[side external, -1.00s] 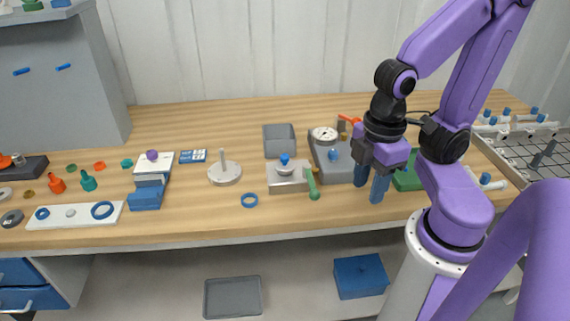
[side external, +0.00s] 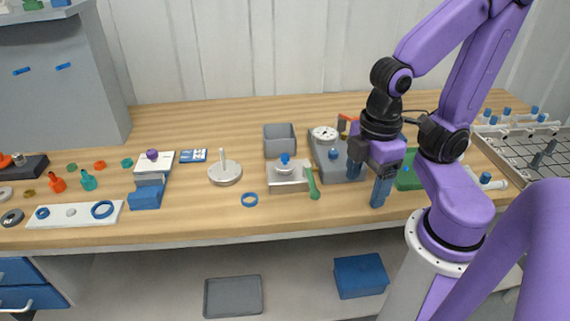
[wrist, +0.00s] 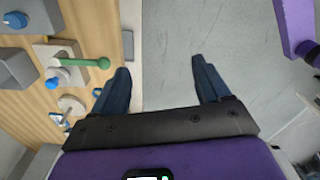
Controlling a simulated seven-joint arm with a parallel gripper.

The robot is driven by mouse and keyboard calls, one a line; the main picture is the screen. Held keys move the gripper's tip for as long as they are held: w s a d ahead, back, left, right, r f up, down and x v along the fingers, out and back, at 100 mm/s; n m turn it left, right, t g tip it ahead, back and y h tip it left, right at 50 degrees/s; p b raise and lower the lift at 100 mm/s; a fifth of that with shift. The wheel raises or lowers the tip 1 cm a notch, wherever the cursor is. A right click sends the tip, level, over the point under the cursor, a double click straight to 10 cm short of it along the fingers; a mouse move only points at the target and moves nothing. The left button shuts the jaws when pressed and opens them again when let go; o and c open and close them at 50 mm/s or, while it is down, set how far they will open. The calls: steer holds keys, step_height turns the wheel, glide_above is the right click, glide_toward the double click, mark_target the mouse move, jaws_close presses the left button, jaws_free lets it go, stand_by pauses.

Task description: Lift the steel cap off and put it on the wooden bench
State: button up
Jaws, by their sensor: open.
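A grey bin (side external: 279,150) is behind the cap. A round plate with a post (side external: 225,177) and a blue ring (side external: 250,199) lie to the left. The front bench strip is mostly clear.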

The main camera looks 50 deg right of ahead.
steer(key=w+a+r+m+t+h, duration=0.1)
steer(key=w+a+r+m+h, duration=0.1)
steer(key=w+m, duration=1.15)
steer(key=m+h, duration=0.3)
steer(key=m, duration=1.1)
glide_toward(284, 156)
steer(key=x, duration=0.6)
steer(key=shift+w, duration=0.2)
steer(key=shift+s+x, duration=0.15)
steer(key=shift+x, duration=1.1)
steer(key=shift+s+x, duration=0.1)
steer(key=shift+x, duration=1.2)
steer(key=c, duration=0.9)
steer(key=shift+w+r, duration=0.1)
steer(key=shift+c, duration=0.2)
